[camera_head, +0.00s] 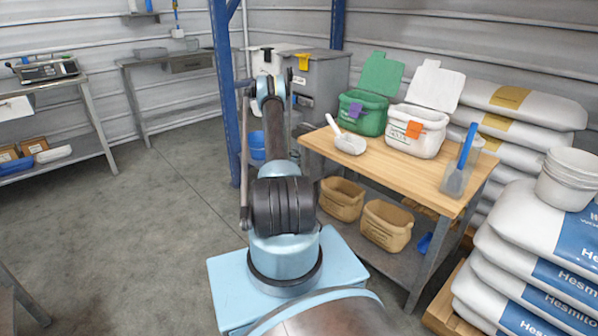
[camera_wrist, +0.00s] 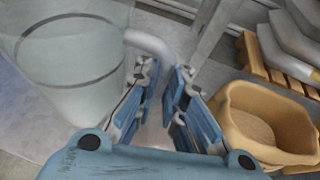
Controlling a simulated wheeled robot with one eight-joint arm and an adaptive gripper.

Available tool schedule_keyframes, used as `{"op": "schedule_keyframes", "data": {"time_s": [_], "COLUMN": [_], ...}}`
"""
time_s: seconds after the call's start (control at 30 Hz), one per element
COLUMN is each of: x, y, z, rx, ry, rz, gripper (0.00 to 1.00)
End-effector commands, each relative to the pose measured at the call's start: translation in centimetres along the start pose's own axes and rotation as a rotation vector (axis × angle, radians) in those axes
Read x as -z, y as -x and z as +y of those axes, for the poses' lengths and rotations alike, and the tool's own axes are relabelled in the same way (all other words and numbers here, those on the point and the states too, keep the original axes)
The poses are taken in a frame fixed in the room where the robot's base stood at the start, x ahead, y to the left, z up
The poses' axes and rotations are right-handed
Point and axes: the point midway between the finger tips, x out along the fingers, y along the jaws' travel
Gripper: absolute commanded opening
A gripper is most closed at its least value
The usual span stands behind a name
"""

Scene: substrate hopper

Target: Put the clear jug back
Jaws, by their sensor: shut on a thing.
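The clear jug (camera_wrist: 68,62) fills the upper left of the wrist view, translucent with a dark band around it. Its pale handle (camera_wrist: 150,42) curves toward my gripper (camera_wrist: 164,78). The blue-padded fingers close around the handle's lower part, beside the jug's body. In the head view my arm hides the gripper, and I cannot make out the held jug there.
The wooden table (camera_head: 400,163) carries a white scoop (camera_head: 349,142), a green tub (camera_head: 362,114), a white tub (camera_head: 415,132) and a clear container (camera_head: 463,172) with a blue-handled tool. Tan bins (camera_head: 385,226) sit on its lower shelf. Sacks (camera_head: 530,235) crowd the right. Floor at left is clear.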

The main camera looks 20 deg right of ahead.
Motion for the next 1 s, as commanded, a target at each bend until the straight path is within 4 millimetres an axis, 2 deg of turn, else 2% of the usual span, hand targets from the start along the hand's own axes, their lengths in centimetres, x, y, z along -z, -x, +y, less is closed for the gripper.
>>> {"op": "schedule_keyframes", "data": {"time_s": [0.23, 0.5, 0.87, 0.9, 0.97, 1.0], "x": [1.2, 4.1, 4.4, 4.4, 4.4, 4.4], "y": [-0.6, -1.8, -1.9, -1.9, -1.9, -1.9], "z": [-0.1, -0.1, -0.1, -0.1, -0.1, -0.1], "rx": [0.001, 0.001, 0.001, 0.001, 0.001, 0.001], "ry": [-0.001, -0.001, -0.001, -0.001, -0.001, -0.001], "rz": [0.0, 0.0, 0.0, 0.0, 0.0, 0.0], "gripper": [0.0, 0.0, 0.0, 0.15, 0.28, 0.3]}}
